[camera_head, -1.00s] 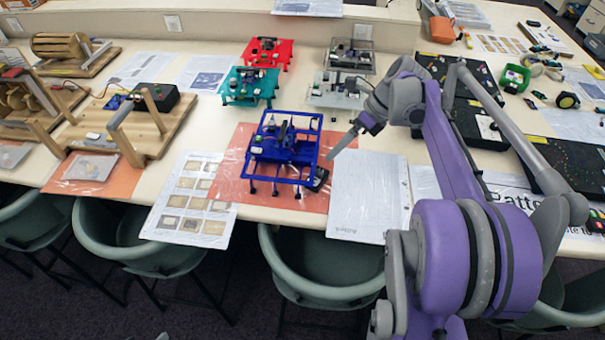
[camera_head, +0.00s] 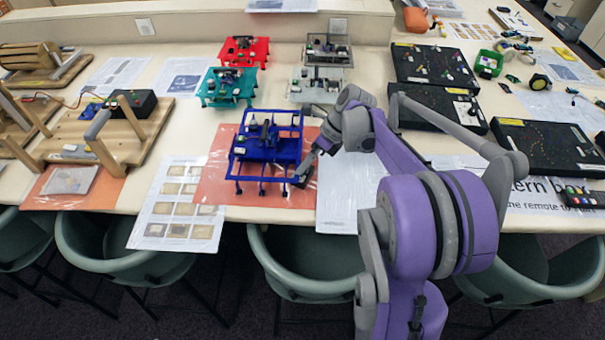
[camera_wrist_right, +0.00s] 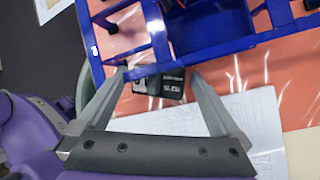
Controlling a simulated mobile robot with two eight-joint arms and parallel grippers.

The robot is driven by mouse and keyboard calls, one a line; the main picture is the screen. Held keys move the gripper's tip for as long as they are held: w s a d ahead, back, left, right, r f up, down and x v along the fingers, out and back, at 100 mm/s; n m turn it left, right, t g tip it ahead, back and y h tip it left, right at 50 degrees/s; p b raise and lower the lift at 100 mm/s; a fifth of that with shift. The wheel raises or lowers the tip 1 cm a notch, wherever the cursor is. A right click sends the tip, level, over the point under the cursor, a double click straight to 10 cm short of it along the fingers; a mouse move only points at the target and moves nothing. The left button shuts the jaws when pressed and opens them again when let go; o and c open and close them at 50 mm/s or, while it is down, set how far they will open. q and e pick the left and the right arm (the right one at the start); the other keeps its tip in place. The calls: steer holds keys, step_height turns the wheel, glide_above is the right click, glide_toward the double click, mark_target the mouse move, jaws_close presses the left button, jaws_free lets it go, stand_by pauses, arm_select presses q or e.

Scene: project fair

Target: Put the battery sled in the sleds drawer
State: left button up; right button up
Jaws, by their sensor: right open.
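The battery sled appears to be the small black block (camera_head: 302,175) with pale lettering at the right front corner of the blue frame (camera_head: 266,148). In the right wrist view the black block (camera_wrist_right: 167,84) lies next to the frame's blue edge (camera_wrist_right: 215,50), partly hidden by it. My right gripper (camera_head: 312,160) is open, close to the block; in the wrist view its fingertips (camera_wrist_right: 158,74) are on either side of it. Whether they touch it I cannot tell. My left gripper is not in view. I cannot identify a sleds drawer.
The blue frame stands on an orange sheet (camera_head: 215,185). Teal (camera_head: 228,86), red (camera_head: 245,50) and grey (camera_head: 326,50) frames stand behind. Black boards (camera_head: 433,65) lie to the right, a wooden model (camera_head: 100,130) to the left. Green chairs (camera_head: 310,270) line the table's front.

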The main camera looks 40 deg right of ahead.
steer(key=shift+a+f, duration=0.15)
steer(key=shift+f, duration=0.15)
steer(key=c, duration=1.2)
steer(key=shift+c, duration=0.3)
steer(key=shift+r, duration=0.15)
